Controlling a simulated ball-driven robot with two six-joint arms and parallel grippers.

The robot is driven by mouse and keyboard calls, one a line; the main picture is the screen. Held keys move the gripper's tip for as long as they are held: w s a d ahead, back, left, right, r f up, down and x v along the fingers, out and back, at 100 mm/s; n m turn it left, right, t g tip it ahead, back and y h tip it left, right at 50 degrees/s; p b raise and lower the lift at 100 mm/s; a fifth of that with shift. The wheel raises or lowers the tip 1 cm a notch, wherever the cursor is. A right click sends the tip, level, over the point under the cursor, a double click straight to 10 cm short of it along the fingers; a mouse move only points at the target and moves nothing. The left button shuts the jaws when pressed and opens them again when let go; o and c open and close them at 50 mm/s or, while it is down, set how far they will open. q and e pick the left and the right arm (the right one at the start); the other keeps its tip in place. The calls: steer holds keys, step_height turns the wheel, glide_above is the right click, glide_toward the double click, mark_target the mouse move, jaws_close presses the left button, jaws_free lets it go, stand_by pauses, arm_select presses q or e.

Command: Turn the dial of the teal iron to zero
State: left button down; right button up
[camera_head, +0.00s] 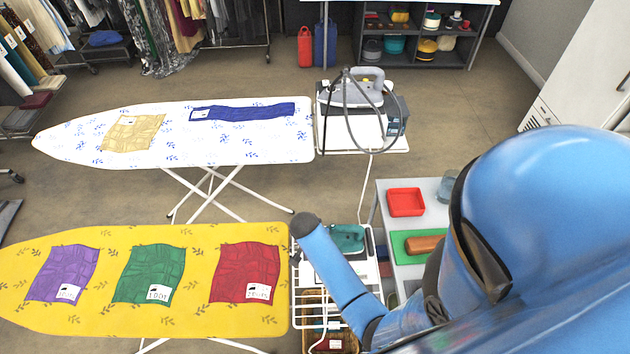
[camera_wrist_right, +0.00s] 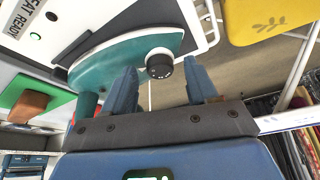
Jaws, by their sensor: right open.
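The teal iron (camera_head: 347,238) rests on the wire-shelf end of the yellow ironing board in the head view, partly behind my right arm. In the right wrist view the teal iron (camera_wrist_right: 112,62) fills the upper middle, with its round dark dial (camera_wrist_right: 160,65) facing the gripper. My right gripper (camera_wrist_right: 162,84) is open and empty. Its fingers lie to either side of the dial in that view, with gaps on both sides; I cannot tell how far beyond the fingertips the dial is. The dial's setting is too small to read. My left gripper is not in view.
The yellow board (camera_head: 180,236) holds purple, green and red cloths. A white board (camera_head: 80,148) behind carries a grey iron (camera_head: 355,88) with a looped cord. A grey cart (camera_head: 386,197) with a red tray (camera_head: 406,202) and green mat (camera_head: 400,250) stands right of the teal iron.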

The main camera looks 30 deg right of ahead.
steer(key=shift+r, duration=0.1)
steer(key=b+v, duration=0.1)
steer(key=v, duration=0.9)
steer(key=shift+a+r+b, duration=0.2)
steer(key=shift+r+b, duration=0.05)
steer(key=shift+b, duration=0.05)
steer(key=shift+s, duration=0.1)
